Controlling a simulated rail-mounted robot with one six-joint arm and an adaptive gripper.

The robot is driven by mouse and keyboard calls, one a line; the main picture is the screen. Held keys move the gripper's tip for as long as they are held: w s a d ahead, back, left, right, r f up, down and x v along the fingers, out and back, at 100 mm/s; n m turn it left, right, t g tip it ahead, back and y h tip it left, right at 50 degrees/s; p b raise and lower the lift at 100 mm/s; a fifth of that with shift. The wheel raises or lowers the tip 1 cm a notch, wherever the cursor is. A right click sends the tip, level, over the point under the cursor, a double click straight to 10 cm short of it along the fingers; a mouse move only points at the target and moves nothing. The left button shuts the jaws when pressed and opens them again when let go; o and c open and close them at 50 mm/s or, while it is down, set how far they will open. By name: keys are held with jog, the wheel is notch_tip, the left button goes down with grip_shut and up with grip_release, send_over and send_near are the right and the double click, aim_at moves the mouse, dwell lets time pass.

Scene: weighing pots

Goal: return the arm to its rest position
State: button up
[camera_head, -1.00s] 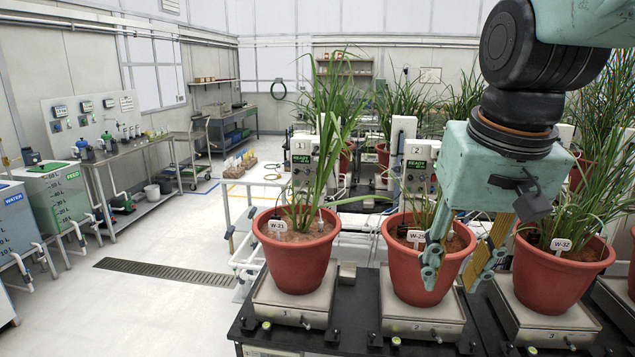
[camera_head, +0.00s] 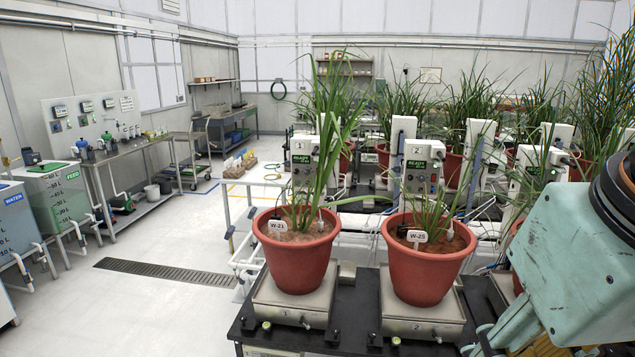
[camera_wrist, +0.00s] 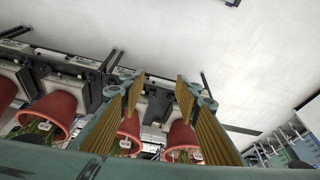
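My gripper (camera_head: 490,345) is at the lower right of the head view, its teal body partly cut off by the frame edge. In the wrist view, my gripper's two fingers (camera_wrist: 160,88) stand apart with nothing between them. Most of the arm is out of frame. The pot labelled W-21 (camera_head: 296,262) stands upright on scale 1 (camera_head: 290,306). The pot labelled W-25 (camera_head: 425,275) stands upright on scale 2 (camera_head: 420,318). My gripper is to the right of W-25 and apart from it.
A third pot (camera_head: 517,285) is mostly hidden behind my gripper. Both indicators (camera_head: 418,152) (camera_head: 302,160) show green READY text. More potted plants stand behind at the right. Blue and green tanks (camera_head: 62,200) and a bench (camera_head: 140,145) are at the left. The floor between (camera_head: 175,225) is clear.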

jog(key=shift+s+f, duration=0.2)
jog(key=shift+s, duration=0.6)
jog(key=shift+w, duration=0.1)
